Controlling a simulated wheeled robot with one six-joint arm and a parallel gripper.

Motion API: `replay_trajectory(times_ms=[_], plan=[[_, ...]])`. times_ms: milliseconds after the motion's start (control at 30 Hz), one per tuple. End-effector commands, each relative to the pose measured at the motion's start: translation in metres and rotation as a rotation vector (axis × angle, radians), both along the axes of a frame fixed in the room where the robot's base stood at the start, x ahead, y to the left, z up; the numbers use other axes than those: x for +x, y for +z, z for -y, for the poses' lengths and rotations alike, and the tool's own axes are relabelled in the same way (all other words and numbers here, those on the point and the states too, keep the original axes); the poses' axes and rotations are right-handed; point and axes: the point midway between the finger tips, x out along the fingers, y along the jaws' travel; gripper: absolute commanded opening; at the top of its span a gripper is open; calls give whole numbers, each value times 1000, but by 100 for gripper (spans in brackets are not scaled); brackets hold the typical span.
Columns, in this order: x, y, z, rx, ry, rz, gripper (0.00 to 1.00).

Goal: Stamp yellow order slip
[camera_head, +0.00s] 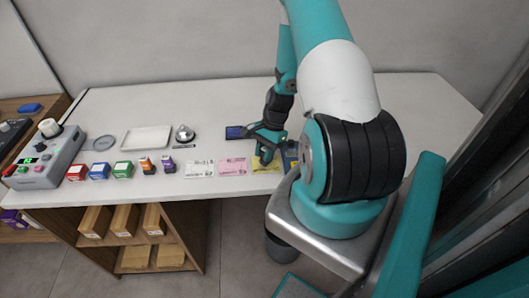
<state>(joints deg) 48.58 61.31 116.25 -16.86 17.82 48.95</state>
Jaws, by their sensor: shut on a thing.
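The yellow order slip (259,168) lies flat near the front edge of the white counter, right of a pink slip (233,166) and a white slip (200,169). My gripper (266,153) is over the yellow slip and hides part of it. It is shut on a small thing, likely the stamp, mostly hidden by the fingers. I cannot tell whether that thing touches the slip. A dark blue pad (235,132) lies just behind and left of my gripper.
A blue item (291,152) is partly hidden by my arm. The counter's back strip is clear.

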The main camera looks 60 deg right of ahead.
Motion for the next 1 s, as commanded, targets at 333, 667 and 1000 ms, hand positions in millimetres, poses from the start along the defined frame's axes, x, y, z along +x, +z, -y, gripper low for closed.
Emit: replay_trajectory(times_ms=[333, 667, 1000], plan=[[0, -5, 0, 0, 0, 0, 9], [0, -8, 0, 0, 0, 0, 9], [0, -9, 0, 0, 0, 0, 9]])
